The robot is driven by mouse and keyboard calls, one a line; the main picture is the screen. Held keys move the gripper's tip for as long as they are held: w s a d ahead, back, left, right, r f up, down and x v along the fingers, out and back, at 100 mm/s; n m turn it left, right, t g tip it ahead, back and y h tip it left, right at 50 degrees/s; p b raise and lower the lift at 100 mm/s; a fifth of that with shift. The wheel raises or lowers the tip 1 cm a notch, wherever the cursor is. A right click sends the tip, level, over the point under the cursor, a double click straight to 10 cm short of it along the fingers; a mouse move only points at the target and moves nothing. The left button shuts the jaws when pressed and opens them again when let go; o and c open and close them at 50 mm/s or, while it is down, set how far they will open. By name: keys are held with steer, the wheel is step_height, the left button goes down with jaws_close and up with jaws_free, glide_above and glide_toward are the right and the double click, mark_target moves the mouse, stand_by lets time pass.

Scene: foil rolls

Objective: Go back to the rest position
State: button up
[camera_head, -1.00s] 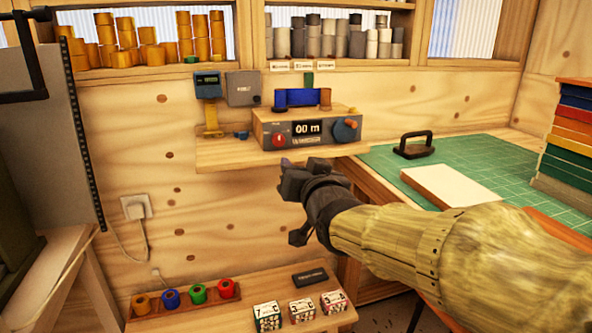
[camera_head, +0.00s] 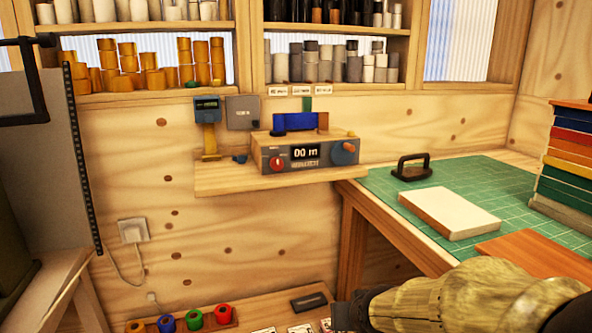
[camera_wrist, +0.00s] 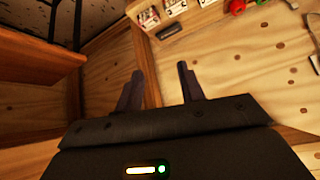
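My gripper (camera_wrist: 160,88) shows in the wrist view with its two dark fingers apart and nothing between them. The gripper is low, in front of the bench and near the low shelf. A blue foil roll (camera_head: 295,122) sits on top of the grey winding machine (camera_head: 305,154), whose display reads "00 m". The gripper is well apart from that machine.
The green cutting mat (camera_head: 375,178) on the right bench holds a white block (camera_head: 449,212) and a black-handled tool (camera_head: 411,167). Stacked coloured boards (camera_head: 570,165) stand far right. Several coloured rolls (camera_head: 194,319) sit on the low shelf. Free space lies before the wall.

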steer(key=s+d+f+g+p, duration=0.1)
steer(key=s+d+f+g, duration=0.35)
steer(key=s+f, duration=0.5)
step_height(320, 180, up, 33)
steer(key=s+p, duration=0.1)
steer(key=p, duration=3)
steer(key=shift+s+a+g+h, duration=0.25)
steer(key=shift+g+h, duration=0.15)
steer(key=shift+g, duration=0.05)
